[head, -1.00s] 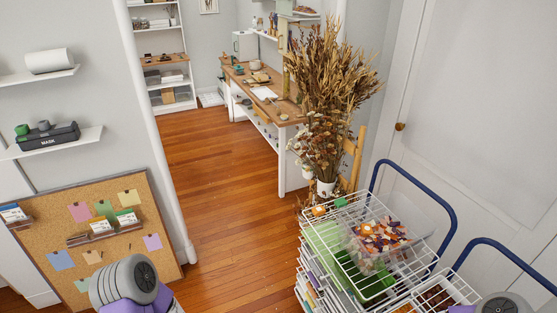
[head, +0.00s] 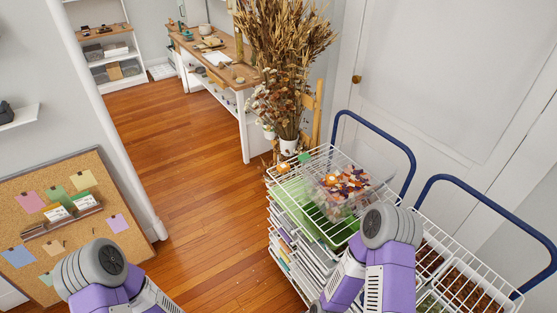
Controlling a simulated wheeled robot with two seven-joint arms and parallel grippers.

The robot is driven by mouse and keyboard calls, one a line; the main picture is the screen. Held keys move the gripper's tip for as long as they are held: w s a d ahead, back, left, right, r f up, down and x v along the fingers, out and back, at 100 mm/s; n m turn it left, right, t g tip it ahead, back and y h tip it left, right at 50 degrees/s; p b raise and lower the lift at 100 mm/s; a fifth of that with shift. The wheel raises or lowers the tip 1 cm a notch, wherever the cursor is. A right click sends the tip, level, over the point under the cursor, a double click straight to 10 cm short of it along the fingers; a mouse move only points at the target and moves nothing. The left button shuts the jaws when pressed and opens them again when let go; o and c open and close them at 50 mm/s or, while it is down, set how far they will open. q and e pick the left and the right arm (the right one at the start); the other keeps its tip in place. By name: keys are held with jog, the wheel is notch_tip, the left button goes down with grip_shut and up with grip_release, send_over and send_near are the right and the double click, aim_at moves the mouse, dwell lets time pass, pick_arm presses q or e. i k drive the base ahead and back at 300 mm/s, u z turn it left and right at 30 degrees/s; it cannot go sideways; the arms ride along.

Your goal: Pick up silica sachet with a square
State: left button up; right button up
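I cannot pick out a silica sachet with a square for certain in the head view. A clear box (head: 350,184) of small orange, white and purple pieces stands on the wire rack; they are too small to read. Small white packets or cards with coloured parts (head: 58,213) stand on a ledge of the cork board; their markings cannot be read. My two arms show at the bottom left and bottom right, but neither gripper is in view.
A white wire rack cart (head: 285,235) with a blue handle (head: 400,140) stands in front of the door, a second one (head: 465,270) beside it. A vase of dried flowers (head: 285,90) stands behind. The wooden floor (head: 190,180) is clear towards the workbench (head: 215,65).

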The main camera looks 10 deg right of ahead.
aim_at(283, 168)
jog(key=u, duration=0.85)
jog(key=i, duration=1.8)
jog(key=z, duration=1.5)
